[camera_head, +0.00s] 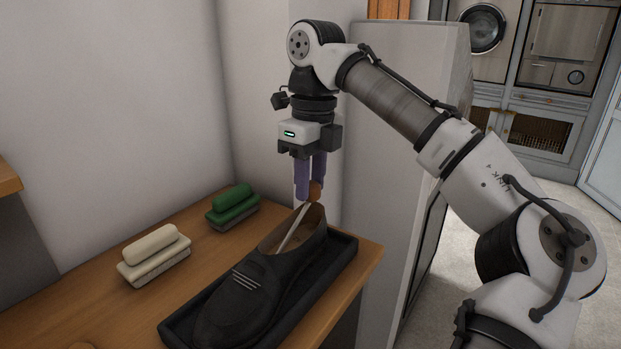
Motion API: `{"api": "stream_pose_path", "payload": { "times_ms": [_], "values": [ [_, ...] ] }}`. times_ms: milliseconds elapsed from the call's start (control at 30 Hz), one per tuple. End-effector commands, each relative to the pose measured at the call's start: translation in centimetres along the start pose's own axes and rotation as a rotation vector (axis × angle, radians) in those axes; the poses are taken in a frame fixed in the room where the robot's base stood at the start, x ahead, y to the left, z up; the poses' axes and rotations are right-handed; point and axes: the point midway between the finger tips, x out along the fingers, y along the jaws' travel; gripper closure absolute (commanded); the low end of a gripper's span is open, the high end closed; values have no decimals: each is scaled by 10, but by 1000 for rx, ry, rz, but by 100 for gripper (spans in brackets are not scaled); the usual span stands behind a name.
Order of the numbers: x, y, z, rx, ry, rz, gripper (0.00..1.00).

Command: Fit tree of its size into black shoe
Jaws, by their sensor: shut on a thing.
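The black shoe (246,299) sits upright in a black tray (340,258) near the right end of the wooden bench, its toe toward the front left. My gripper (310,190) points down above the heel end of the shoe. Its purple fingers are shut on the brown knob of a shoe tree (316,191). A thin pale rod (293,228) of the tree slopes down to the left into the shoe's opening. The front part of the tree is hidden inside the shoe, so its size and how deep it sits cannot be seen.
A cream brush (151,249) and a green brush (232,199) lie on the wooden bench (195,235) left of the shoe, near the wall. A grey cabinet (400,130) stands right behind the bench's right end. A wooden thing (75,346) is cut off at the bottom edge.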

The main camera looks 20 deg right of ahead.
Motion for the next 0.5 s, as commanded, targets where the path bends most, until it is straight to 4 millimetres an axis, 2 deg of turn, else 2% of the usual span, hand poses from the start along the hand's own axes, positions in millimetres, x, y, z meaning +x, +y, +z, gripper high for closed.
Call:
{"api": "stream_pose_path", "payload": {
  "times_ms": [500],
  "values": [
    [4, 5, 0, 0, 0, 7, 86]
  ]
}}
